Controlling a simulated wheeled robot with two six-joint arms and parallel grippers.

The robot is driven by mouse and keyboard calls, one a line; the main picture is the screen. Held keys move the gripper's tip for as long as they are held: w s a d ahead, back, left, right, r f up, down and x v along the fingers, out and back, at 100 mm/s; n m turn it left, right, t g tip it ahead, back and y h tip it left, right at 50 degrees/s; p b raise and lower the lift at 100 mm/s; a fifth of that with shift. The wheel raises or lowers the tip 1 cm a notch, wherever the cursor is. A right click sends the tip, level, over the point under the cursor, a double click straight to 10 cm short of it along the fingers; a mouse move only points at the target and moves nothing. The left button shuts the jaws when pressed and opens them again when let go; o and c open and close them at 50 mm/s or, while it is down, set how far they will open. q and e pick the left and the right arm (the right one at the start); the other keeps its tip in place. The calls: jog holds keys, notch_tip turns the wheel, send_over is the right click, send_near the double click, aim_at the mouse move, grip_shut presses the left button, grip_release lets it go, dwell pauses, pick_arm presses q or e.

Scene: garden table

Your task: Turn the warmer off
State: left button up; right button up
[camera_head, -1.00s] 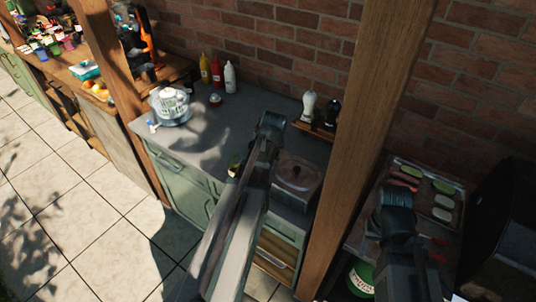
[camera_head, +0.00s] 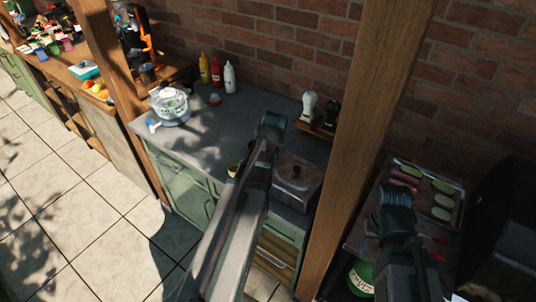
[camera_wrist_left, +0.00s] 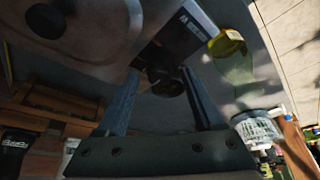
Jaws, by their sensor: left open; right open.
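The warmer (camera_head: 298,176), a metal box with a round-knobbed lid, stands at the right end of the grey counter, partly behind my left arm. In the left wrist view its lid (camera_wrist_left: 80,30) fills the upper left. Its black front panel (camera_wrist_left: 180,38) carries white lettering and a dark round knob (camera_wrist_left: 165,80). My left gripper (camera_wrist_left: 160,73) is open, with one finger on each side of the knob in that view; contact cannot be told. In the head view my arm hides its fingers. My right gripper (camera_head: 372,226) is at the right, mostly hidden by its wrist, over the tray area.
A wooden post (camera_head: 365,120) stands between my arms. A tray of food (camera_head: 440,190) lies at the right. A yellow-green item (camera_wrist_left: 228,45) is close to the warmer. A glass container (camera_head: 172,107) and sauce bottles (camera_head: 216,72) stand farther left. The counter's middle is clear.

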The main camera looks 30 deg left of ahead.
pick_arm(q)
jog(key=shift+r, duration=0.15)
jog(key=p+v, duration=1.2)
jog(key=v, duration=0.1)
jog(key=shift+d+r+p, duration=0.15)
jog(key=shift+d+p, duration=0.05)
jog(key=shift+p, duration=0.2)
jog(key=shift+s, duration=0.1)
